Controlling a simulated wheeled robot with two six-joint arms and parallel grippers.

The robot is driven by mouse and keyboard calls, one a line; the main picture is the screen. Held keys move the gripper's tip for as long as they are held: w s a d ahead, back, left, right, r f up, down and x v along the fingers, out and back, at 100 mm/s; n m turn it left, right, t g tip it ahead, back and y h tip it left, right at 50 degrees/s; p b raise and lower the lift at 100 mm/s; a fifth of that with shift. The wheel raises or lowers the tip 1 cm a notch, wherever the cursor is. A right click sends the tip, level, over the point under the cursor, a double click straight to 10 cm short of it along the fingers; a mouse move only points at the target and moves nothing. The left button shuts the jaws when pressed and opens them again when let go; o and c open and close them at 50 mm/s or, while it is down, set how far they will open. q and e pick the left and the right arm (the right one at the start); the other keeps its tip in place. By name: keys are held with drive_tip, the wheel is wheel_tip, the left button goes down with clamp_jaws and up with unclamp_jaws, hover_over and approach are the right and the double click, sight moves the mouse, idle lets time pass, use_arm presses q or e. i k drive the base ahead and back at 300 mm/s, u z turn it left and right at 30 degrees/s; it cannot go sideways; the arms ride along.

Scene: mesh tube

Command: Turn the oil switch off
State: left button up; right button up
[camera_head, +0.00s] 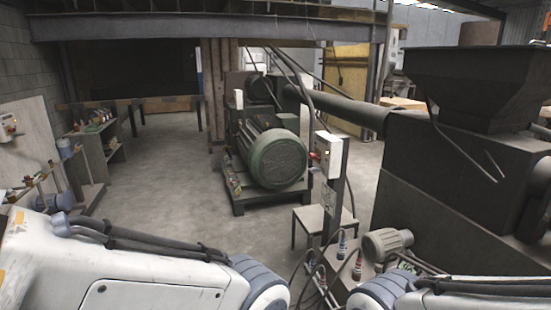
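No part is clearly marked as the oil switch. A white switch box (327,155) with a small red part on its left side stands on a post right of centre. Another small white box with a red spot (8,126) is on the left wall panel. A narrow white box (239,99) stands behind the green motor. Switch positions are too small to read. My arms show at the bottom left and bottom right, but both grippers are out of view.
A large green motor (273,158) sits on a floor frame in the middle. A dark machine with a hopper (470,85) fills the right. A small table (308,217) and a grey pump motor (387,243) stand near the post. Shelves (98,150) line the left. The left-centre floor (165,190) is clear.

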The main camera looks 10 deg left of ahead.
sight(311, 156)
drive_tip(key=k, duration=0.55)
drive_tip(key=u, duration=0.95)
drive_tip(key=i, duration=1.15)
drive_tip(key=u, duration=0.55)
drive_tip(key=i, duration=1.15)
drive_tip(key=z, duration=1)
drive_tip(key=i, duration=1.05)
drive_tip(key=z, duration=0.9)
